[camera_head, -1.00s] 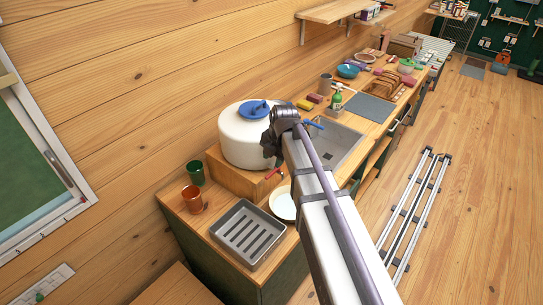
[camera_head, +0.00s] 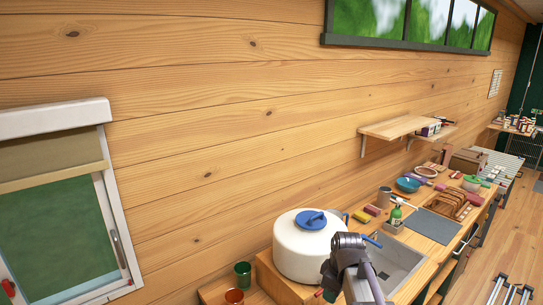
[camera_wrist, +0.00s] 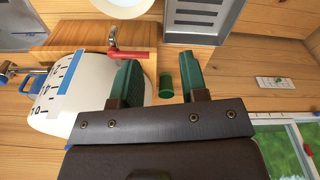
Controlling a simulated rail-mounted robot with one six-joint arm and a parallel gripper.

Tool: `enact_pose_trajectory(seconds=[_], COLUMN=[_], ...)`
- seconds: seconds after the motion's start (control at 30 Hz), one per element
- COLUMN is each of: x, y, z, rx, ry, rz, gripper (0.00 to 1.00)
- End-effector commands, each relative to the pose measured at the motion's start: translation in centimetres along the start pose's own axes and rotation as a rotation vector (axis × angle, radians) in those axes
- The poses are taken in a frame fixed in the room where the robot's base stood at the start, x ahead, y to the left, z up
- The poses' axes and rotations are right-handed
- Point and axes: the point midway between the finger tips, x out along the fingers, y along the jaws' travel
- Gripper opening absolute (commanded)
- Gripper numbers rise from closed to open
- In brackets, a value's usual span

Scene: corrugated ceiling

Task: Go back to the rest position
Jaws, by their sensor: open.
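My gripper (camera_wrist: 160,76) shows in the wrist view with two green fingers spread apart and nothing between them at the tips. A green cup (camera_wrist: 166,86) shows in the gap, on the counter beyond the fingers. In the head view my arm's end is near the bottom, in front of the white tank (camera_head: 300,250) with a blue lid (camera_head: 312,219); the fingers are not clear there. The tank also shows at the left of the wrist view (camera_wrist: 60,117), with a red-handled tap (camera_wrist: 128,54) nearby.
A shelf (camera_head: 395,128) juts from the wall. A grey tray (camera_wrist: 205,32) shows in the wrist view.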

Motion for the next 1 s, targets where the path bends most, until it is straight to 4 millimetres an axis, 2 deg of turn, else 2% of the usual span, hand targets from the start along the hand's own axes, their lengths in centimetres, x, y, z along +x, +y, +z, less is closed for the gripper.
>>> enact_pose_trajectory(seconds=[0.03, 0.17, 0.23, 0.3, 0.4, 0.53, 1.0], x=[2.6, 6.7, 9.8, 12.0, 14.3, 15.5, 15.1], y=[-1.7, -5.3, -7.6, -9.1, -10.3, -10.5, -10.4], z=[1.5, 4.5, 6.3, 7.5, 8.4, 8.3, 8.2], rx=[0.161, 0.613, 0.816, 0.906, 0.901, 0.893, 0.89], ry=[-0.016, -0.062, -0.086, -0.101, -0.107, -0.106, -0.105], rz=[-0.002, 0.005, 0.017, 0.028, 0.033, 0.032, 0.031], gripper=[0.4, 0.4, 0.4, 0.4, 0.4, 0.4, 0.4])
